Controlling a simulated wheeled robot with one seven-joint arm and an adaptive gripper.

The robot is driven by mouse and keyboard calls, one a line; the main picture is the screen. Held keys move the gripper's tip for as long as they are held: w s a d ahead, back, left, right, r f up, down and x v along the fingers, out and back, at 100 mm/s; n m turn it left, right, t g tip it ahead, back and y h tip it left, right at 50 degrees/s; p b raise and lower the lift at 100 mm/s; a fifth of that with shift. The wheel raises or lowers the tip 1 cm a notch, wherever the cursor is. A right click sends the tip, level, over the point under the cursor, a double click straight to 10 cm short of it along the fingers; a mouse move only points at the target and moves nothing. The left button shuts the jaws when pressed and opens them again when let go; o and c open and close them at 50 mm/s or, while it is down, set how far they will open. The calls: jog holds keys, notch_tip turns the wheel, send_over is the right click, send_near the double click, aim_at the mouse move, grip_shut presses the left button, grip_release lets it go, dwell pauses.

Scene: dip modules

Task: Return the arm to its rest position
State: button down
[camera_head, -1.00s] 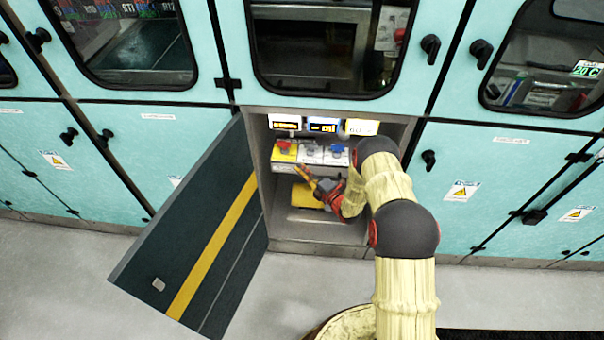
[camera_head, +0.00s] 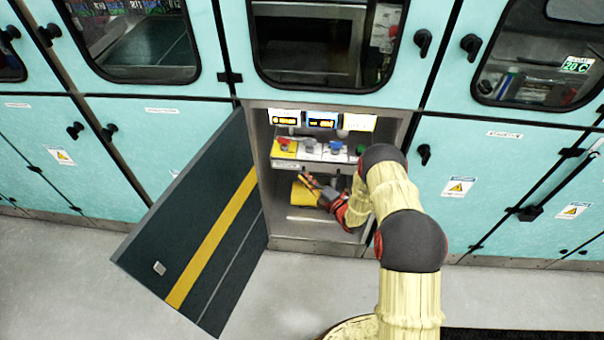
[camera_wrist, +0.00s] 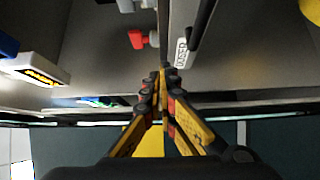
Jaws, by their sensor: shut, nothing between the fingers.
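My gripper (camera_head: 304,178) is inside the open lower cabinet (camera_head: 275,244), in front of and a little below the control panel. In the wrist view my gripper (camera_wrist: 160,80) has its yellow and black fingers together, with nothing between them. My arm (camera_head: 395,200), in a cream sleeve with dark joints, reaches into the cabinet from the lower right.
The panel has a red knob (camera_head: 284,142), a blue knob (camera_head: 336,145) and a green knob (camera_head: 360,149), below lit displays (camera_head: 321,122). The dark cabinet door (camera_head: 195,225) stands open on the left. Clear floor (camera_head: 60,290) lies in front.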

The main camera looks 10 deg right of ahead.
jog(key=p+v, duration=0.1)
jog(key=v, duration=0.6)
jog(key=shift+a+r, duration=0.1)
